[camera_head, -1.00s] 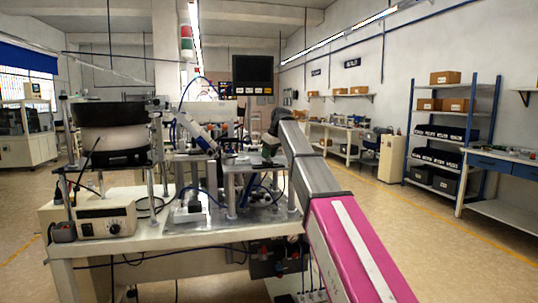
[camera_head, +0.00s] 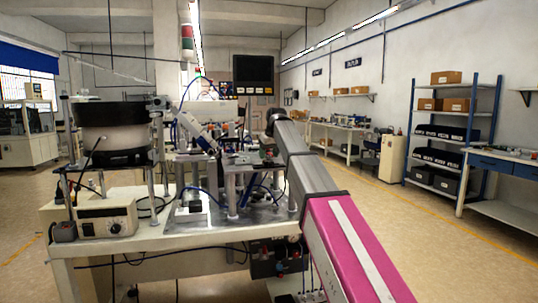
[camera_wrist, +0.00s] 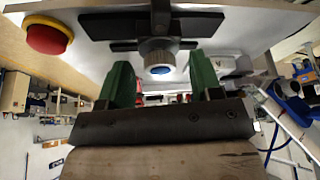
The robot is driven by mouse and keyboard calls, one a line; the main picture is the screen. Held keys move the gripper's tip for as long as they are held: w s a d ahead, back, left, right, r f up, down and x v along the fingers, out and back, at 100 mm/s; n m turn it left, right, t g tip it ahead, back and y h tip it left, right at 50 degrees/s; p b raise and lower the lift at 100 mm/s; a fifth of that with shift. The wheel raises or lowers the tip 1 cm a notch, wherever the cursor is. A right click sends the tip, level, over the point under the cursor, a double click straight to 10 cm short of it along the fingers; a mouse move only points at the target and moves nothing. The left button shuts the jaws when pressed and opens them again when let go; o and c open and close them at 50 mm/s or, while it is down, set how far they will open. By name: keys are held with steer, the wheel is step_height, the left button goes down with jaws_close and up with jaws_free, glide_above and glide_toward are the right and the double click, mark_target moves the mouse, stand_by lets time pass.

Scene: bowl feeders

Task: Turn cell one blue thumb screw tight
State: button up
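A grey knurled thumb screw with a blue centre (camera_wrist: 160,69) shows in the wrist view, mounted below a dark cross-shaped bracket (camera_wrist: 120,27). My gripper (camera_wrist: 161,70) has two green fingers spread wide, one on each side of the screw in the picture. Clear gaps show between the screw and both fingers, so it is not held. How far the fingertips are from it in depth I cannot tell. In the head view my gripper (camera_head: 267,154) is small, at the right end of the raised metal plate (camera_head: 238,162); the screw cannot be made out there.
A red button on a yellow base (camera_wrist: 48,36) is at the upper left of the wrist view. In the head view a black bowl feeder (camera_head: 108,114) and a controller box (camera_head: 105,220) stand on the left of the bench (camera_head: 165,238). Blue hoses run around the plate.

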steer(key=shift+r, duration=0.1)
steer(key=v, duration=1)
steer(key=shift+r, duration=0.3)
steer(key=shift+s, duration=0.1)
